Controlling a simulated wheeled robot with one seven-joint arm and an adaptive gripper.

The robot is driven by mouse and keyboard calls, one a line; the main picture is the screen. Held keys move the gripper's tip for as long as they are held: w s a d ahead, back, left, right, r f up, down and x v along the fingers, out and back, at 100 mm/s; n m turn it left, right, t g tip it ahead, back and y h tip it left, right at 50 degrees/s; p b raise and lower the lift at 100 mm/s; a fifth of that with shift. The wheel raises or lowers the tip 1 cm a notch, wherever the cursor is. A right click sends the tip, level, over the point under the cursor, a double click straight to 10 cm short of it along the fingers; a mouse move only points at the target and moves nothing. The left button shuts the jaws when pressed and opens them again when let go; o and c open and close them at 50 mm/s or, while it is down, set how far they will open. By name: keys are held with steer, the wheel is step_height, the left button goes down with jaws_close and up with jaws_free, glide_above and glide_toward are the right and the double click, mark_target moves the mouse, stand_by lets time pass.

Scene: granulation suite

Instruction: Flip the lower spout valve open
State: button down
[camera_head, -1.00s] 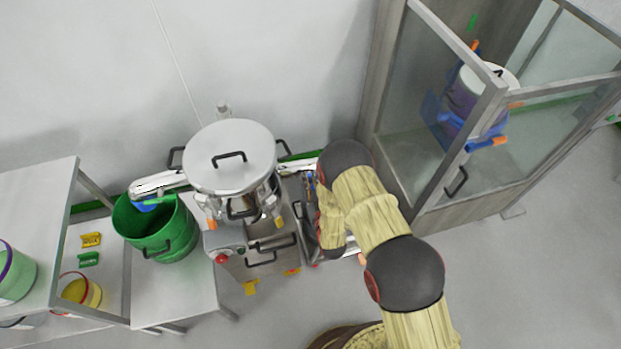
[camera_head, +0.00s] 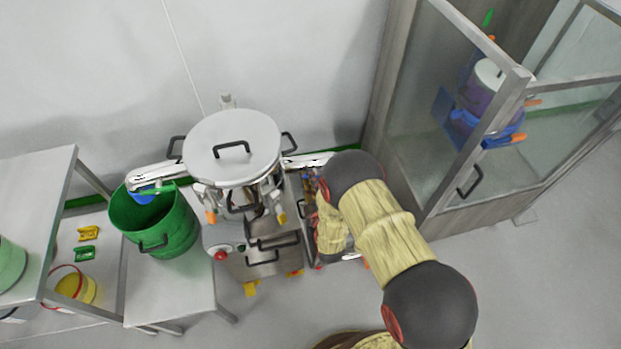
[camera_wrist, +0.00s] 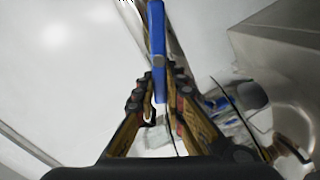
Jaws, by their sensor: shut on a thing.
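My arm covers the far end of that spout, so the gripper and lever are hidden there.
A green bucket (camera_head: 165,232) stands under the left spout (camera_head: 152,174) on a grey stand. A glass-walled cabinet (camera_head: 470,110) stands at the right, close to my arm. A shelf (camera_head: 30,200) is at the left. The floor at front right is clear.

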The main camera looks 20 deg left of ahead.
steer(key=n+b, duration=0.1)
steer(key=n, duration=0.1)
steer(key=f+n+b, duration=0.1)
steer(key=n, duration=0.2)
steer(key=shift+s+a+f+n+b, duration=0.15)
steer(key=shift+a+f+n+b, duration=0.1)
steer(key=shift+f+n+b, duration=0.15)
stand_by(0.4)
steer(key=c, duration=1.9)
jaws_free()
steer(key=shift+o, duration=0.3)
steer(key=v, duration=1.2)
